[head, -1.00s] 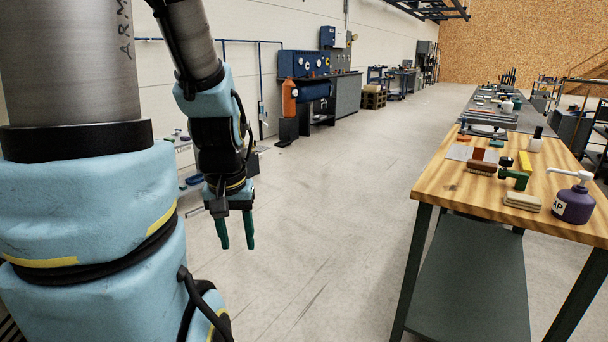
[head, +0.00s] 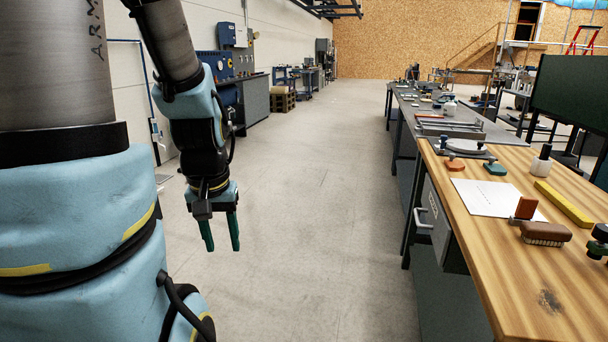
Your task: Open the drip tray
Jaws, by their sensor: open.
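My gripper (head: 221,238) hangs in the open aisle left of the benches, its two green fingers pointing down, apart and empty. A grey drawer-like unit (head: 449,236) sits under the left edge of the near wooden bench top. It has a pale handle (head: 423,226) on its aisle-facing side and looks shut. I cannot tell for sure that this unit is the drip tray. My gripper is well to its left and touches nothing.
The wooden bench (head: 500,255) holds a white sheet (head: 490,197), a brown brush (head: 545,234), a yellow bar (head: 563,204) and a small bottle (head: 541,162). Grey benches (head: 455,125) continue behind it. The floor aisle (head: 320,190) is clear. Blue-grey machines line the left wall.

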